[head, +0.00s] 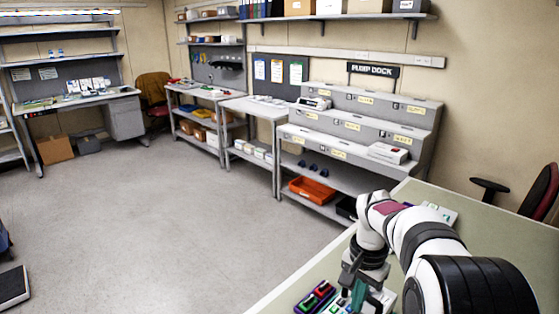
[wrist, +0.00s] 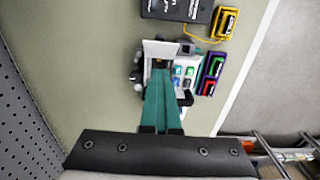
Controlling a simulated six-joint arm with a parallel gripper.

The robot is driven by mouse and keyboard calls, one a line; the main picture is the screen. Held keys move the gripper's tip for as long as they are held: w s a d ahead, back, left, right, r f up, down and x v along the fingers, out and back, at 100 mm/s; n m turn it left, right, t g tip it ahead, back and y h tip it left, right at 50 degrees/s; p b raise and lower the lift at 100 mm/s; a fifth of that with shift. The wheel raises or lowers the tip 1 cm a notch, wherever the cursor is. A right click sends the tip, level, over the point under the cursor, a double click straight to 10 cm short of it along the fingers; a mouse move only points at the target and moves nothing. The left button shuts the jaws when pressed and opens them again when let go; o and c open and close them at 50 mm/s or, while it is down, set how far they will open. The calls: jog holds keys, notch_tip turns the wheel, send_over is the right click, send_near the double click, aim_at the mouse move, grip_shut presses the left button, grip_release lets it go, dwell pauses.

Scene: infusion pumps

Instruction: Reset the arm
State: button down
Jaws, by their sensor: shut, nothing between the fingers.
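My arm reaches over the pale green table at the lower right of the head view, bent downward. My gripper (head: 357,296) points down over the table beside small coloured items. In the wrist view its two long teal fingers (wrist: 160,72) lie together, shut, with nothing between them. Past the fingertips is a pale device (wrist: 160,49) with dark knobs at its left side. The fingers cover part of it, and I cannot tell whether they touch it.
The pump dock (head: 375,110) stands behind; the grey floor (head: 180,220) is open.

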jog(key=s+a+r+n, duration=0.1)
jog(key=s+a, duration=0.2)
jog(key=s, duration=0.6)
jog(key=s+a+r+n+y, duration=0.1)
jog(key=s+a, duration=0.2)
jog(key=s, duration=0.7)
jog(key=s+a+r+n, duration=0.1)
jog(key=s+a, duration=0.2)
jog(key=s, duration=0.7)
jog(key=shift+s+a+y, duration=0.2)
jog(key=shift+a+y, duration=0.05)
jog(key=shift+y, duration=0.15)
jog(key=c, duration=1.6)
grip_release()
jog(key=shift+r, duration=0.1)
